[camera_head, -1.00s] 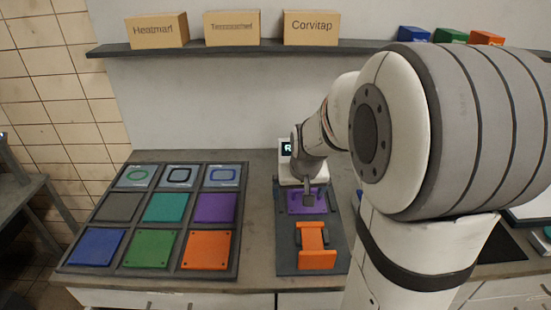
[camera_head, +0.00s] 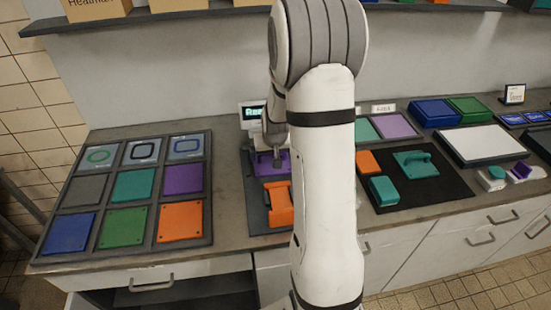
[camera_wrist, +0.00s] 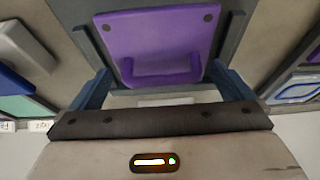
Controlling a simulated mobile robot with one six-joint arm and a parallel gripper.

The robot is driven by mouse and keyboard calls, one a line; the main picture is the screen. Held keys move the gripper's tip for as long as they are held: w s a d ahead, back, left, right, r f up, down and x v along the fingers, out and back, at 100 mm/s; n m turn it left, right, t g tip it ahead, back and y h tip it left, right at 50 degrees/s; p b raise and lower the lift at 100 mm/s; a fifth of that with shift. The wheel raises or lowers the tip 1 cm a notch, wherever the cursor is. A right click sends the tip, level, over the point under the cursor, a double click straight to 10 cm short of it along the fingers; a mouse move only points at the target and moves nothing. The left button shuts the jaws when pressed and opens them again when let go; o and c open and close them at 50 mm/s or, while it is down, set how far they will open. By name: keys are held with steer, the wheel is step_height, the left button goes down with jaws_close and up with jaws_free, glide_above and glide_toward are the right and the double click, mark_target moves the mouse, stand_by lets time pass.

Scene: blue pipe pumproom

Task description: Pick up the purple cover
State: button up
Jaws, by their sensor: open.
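A purple cover (camera_wrist: 160,40) with a raised handle lies on a dark base plate, behind an orange bracket-like part (camera_head: 279,203). It also shows in the head view (camera_head: 261,168), partly hidden by my arm. My gripper (camera_wrist: 160,72) is open over it. In the wrist view its two blue fingers stand on either side of the purple handle, with gaps visible. I cannot tell how high the fingers are above the cover. A flat purple square (camera_head: 183,180) sits in the grey tray (camera_head: 211,238) at the left.
A small display device (camera_head: 251,113) stands behind the base plate. To the right are a black mat (camera_head: 432,195) with teal parts, a white-topped panel (camera_head: 487,142), and blue and green boxes. A wall shelf (camera_head: 180,17) runs above. My arm hides part of the counter.

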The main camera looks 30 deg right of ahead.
steer(key=shift+w+f, duration=0.25)
steer(key=shift+f, duration=0.35)
steer(key=c, duration=1.1)
steer(key=shift+c, duration=0.2)
